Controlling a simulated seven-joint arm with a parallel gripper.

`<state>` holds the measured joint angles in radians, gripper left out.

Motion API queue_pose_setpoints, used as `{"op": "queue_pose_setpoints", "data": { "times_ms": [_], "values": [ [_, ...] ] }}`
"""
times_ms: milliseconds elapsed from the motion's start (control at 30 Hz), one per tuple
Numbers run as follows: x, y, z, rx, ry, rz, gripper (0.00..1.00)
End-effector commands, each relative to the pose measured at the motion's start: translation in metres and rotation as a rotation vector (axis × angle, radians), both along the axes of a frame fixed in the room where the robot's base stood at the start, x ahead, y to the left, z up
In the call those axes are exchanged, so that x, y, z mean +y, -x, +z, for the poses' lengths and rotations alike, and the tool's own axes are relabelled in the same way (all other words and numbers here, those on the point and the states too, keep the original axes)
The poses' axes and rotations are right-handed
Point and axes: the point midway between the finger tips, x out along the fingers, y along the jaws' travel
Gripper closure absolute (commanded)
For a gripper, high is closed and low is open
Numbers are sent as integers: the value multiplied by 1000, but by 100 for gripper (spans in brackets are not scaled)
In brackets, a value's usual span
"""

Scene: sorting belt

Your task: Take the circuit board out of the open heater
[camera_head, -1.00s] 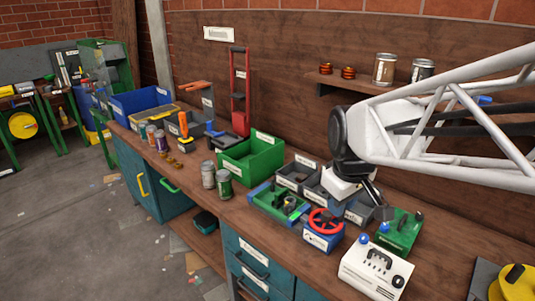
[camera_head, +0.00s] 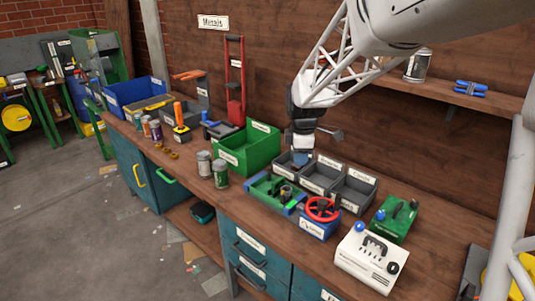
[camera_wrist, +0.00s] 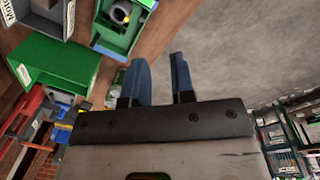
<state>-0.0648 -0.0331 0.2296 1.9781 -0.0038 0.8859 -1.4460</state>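My gripper (camera_head: 300,157) hangs above the back of the bench, near the left grey bin and right of the green bin. In the wrist view its two blue fingers (camera_wrist: 160,80) stand apart with nothing between them. I cannot pick out a circuit board or an open heater with certainty. A white device (camera_head: 368,262) with a black handle and knob stands at the bench's front right. A green device (camera_head: 395,219) with a black handle stands behind it. A green fixture (camera_head: 263,186) with blue ends holds a grey cylindrical part; it also shows in the wrist view (camera_wrist: 118,38).
Several grey bins (camera_head: 352,192) line the back of the bench. A blue box with a red wheel (camera_head: 321,222) stands in front of them. A large green bin (camera_head: 236,152) and cans (camera_head: 221,174) are to the left. A shelf (camera_head: 480,96) is above right.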

Motion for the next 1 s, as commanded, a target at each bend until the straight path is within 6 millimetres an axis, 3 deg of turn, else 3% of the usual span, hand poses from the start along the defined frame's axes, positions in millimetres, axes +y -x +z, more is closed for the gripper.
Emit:
{"op": "queue_pose_setpoints", "data": {
  "times_ms": [100, 600, 800, 1000],
  "values": [
    [6, -28, -18, 15, 8, 114, 77],
    [32, -131, -101, 59, 31, 601, 77],
    [41, -158, -131, 72, 35, 751, 77],
    [44, -169, -144, 76, 36, 816, 77]
  ]
}}
